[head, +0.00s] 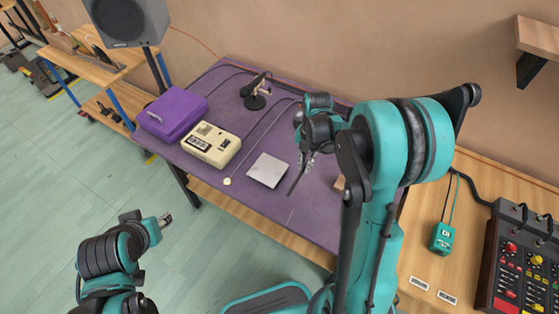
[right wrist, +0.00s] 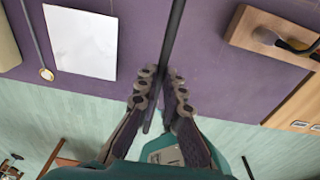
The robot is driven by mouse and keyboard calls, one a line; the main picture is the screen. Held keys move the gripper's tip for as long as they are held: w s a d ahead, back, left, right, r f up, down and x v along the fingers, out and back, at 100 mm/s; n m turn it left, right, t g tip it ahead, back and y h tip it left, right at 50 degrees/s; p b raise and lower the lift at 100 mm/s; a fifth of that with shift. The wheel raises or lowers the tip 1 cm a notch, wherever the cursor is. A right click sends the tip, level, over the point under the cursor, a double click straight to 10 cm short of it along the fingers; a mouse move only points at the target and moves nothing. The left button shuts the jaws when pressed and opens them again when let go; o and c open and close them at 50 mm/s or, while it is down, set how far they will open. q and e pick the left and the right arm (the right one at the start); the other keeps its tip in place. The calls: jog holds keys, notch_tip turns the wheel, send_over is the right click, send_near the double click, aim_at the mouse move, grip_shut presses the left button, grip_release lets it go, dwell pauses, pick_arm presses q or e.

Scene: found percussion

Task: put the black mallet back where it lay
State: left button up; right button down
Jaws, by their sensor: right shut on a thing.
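My right gripper (head: 308,160) is shut on the black mallet (head: 296,180), above the purple-covered table to the right of the white sheet. In the right wrist view the mallet's dark shaft (right wrist: 173,40) runs between the fingertips (right wrist: 160,92) and out past the top edge. I cannot make out the mallet's head. Whether the mallet touches the cloth cannot be told. My left gripper (head: 165,219) is at the lower left, away from the table, and too small to judge.
The white sheet (head: 268,170) lies beside a stick with a cream tip (head: 227,181). A wooden block (right wrist: 270,37) carries a grey-headed beater. A beige box (head: 211,144), purple case (head: 172,114) and microphone (head: 255,92) stand further left. A mixer (head: 520,265) sits far right.

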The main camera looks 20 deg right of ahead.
aim_at(307, 185)
jog(key=shift+s+d, duration=0.2)
jog(key=shift+d, duration=0.55)
jog(key=shift+f, duration=0.15)
notch_tip(307, 185, down, 9)
jog(key=b, duration=0.8)
jog(key=shift+f, duration=0.2)
jog(key=shift+b, duration=0.3)
jog(key=c, duration=1.6)
grip_release()
jog(key=shift+f, duration=0.1)
